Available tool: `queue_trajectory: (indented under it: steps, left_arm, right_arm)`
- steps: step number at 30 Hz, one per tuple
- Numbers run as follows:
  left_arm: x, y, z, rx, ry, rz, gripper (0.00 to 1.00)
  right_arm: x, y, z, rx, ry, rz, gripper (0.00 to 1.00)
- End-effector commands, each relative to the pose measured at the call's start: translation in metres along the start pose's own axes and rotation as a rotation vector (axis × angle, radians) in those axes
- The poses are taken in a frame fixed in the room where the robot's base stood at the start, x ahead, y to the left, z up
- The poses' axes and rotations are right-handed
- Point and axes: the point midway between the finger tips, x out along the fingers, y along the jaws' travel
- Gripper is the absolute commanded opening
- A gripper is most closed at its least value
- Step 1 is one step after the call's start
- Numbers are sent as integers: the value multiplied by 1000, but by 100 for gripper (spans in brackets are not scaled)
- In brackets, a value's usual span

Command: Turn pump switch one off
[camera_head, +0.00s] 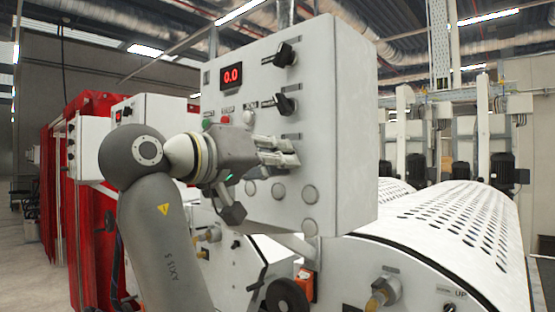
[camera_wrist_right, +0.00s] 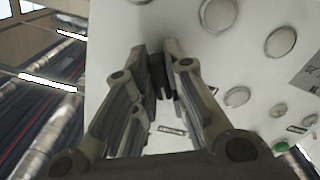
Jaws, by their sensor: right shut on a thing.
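A white control box (camera_head: 345,120) carries black rotary switches in a column down its right side. The upper switch (camera_head: 285,55) and the one below it (camera_head: 286,104) are in plain sight in the head view. My right gripper (camera_head: 290,152) is at the panel face below these two, its fingers closed around a black switch. In the right wrist view the dark knob (camera_wrist_right: 157,78) shows between the fingertips of my right gripper (camera_wrist_right: 162,72). The fingers hide most of this knob in the head view. The switch labels are too small to read. My left gripper is out of view.
A red display (camera_head: 231,76) reads 0.0. A green button (camera_head: 206,124) and a red button (camera_head: 226,119) sit left of my gripper, and several round grey buttons (camera_head: 310,194) lie below it. A perforated roller cover (camera_head: 450,222) stands at the right.

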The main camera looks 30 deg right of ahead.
Motion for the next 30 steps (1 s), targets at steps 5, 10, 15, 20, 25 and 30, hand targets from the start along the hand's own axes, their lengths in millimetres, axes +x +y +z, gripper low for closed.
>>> queue_trajectory:
  steps: [5,10,15,20,25,30]
  left_arm:
    - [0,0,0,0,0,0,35]
    - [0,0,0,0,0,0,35]
    - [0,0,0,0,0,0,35]
    - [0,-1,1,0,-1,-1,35]
    - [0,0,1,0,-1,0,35]
    - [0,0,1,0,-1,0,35]
  right_arm:
    - [0,0,-1,-3,3,1,0]
    - [0,0,-1,-2,2,1,33]
    - [0,0,0,-1,2,1,35]
    - [-1,0,0,0,1,0,35]
    - [-19,0,-1,0,2,-2,35]
    - [-48,-1,-1,-1,3,-2,35]
